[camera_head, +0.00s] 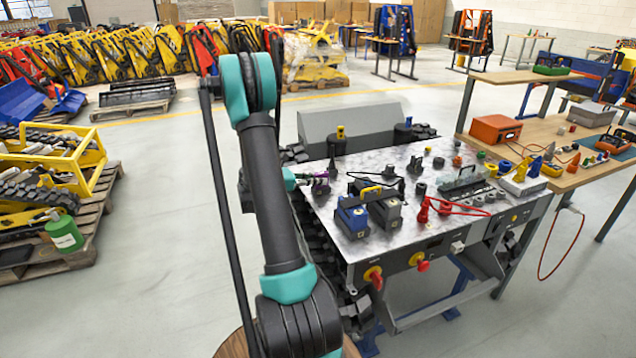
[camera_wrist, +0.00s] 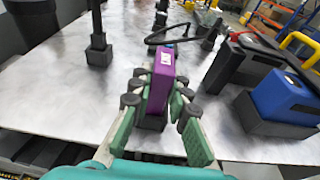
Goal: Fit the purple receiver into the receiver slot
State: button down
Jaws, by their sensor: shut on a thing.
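The purple receiver (camera_wrist: 162,75) is a slim purple block with a light label on one face and a small blue spot on top. In the wrist view it stands roughly upright between the green-padded fingers of my gripper (camera_wrist: 158,93), which is shut on it. A dark block (camera_wrist: 153,122) shows just below the receiver, at the metal tabletop; I cannot tell whether this is the receiver slot or whether the two touch. In the head view my gripper (camera_head: 309,179) is small at the left edge of the tabletop, with a purple bit of the receiver (camera_head: 321,187) beside it.
A blue battery-like block (camera_wrist: 285,97) and a grey-black one stand to the right on the metal tabletop (camera_wrist: 70,95). A dark post (camera_wrist: 98,52) stands at the left, and a black cable loop lies behind the receiver. Red clips (camera_head: 423,212) lie farther right.

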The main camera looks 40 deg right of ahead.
jog(key=shift+f, duration=0.45)
jog(key=shift+f, duration=0.1)
jog(key=c, duration=1.5)
grip_release()
jog(key=shift+o, duration=0.2)
